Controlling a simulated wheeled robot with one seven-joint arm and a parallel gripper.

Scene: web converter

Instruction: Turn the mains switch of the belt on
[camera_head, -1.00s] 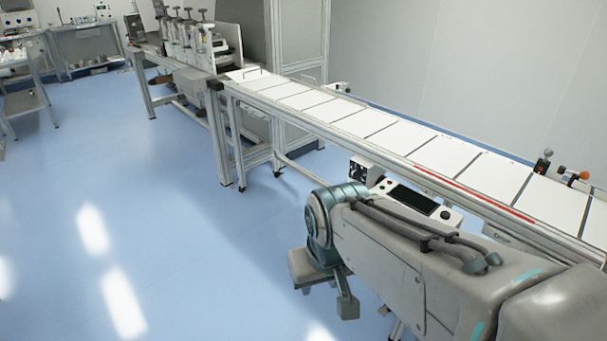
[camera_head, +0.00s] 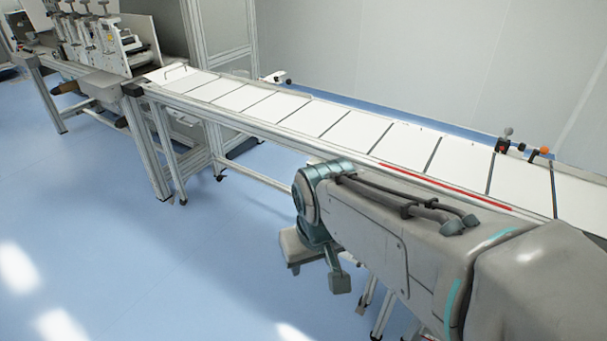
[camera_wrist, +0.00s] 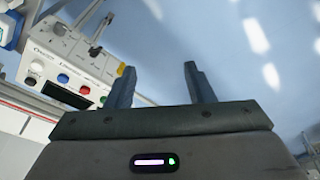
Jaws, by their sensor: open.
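The belt (camera_head: 350,134), a long conveyor with white sheets on it, runs from the machine at upper left to the right edge in the head view. In the wrist view a pale control box (camera_wrist: 66,60) lies at upper left, tilted, with a dark display (camera_wrist: 66,94). It carries a black knob (camera_wrist: 33,78) and blue, red and green buttons. I cannot tell which control is the mains switch. My gripper (camera_wrist: 160,68) is open and empty, its two fingers well apart, to the right of the box. My arm hides the box in the head view.
A printing-type machine (camera_head: 105,45) stands at the belt's far end. Small clamps with orange and red knobs (camera_head: 540,153) sit on the far rail. Open blue floor (camera_head: 120,260) lies at left.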

